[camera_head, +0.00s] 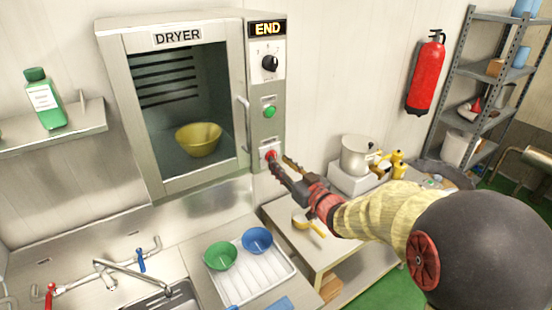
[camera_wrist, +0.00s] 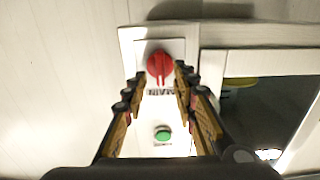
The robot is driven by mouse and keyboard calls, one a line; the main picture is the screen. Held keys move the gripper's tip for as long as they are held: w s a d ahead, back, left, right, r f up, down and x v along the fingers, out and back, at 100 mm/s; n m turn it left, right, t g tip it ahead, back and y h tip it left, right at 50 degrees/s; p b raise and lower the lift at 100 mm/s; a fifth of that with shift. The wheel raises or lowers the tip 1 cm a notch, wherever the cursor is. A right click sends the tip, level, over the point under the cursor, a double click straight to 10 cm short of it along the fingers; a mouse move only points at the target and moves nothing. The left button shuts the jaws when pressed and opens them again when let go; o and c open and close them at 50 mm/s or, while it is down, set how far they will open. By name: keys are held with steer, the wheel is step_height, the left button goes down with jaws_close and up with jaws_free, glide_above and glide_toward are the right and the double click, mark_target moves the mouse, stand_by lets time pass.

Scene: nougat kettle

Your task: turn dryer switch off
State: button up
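The dryer (camera_head: 185,110) is a steel wall cabinet with a glass door, shut, and a control panel on its right. Its red rotary switch (camera_head: 269,151) sits low on that panel. In the wrist view the red switch (camera_wrist: 159,66) is on a white plate above an upside-down "MAIN" label; its handle runs up and down in the picture. My gripper (camera_wrist: 161,72) is open, one finger on each side of the switch; I cannot tell whether they touch it. In the head view my gripper (camera_head: 279,159) is at the switch and partly covers it.
A yellow bowl (camera_head: 199,139) is inside the dryer. A pot (camera_head: 357,156) stands on the table at right. The door handle (camera_head: 243,118) is close by.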

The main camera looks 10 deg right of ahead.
steer(key=x, duration=0.3)
steer(key=shift+c, duration=0.7)
jaws_close()
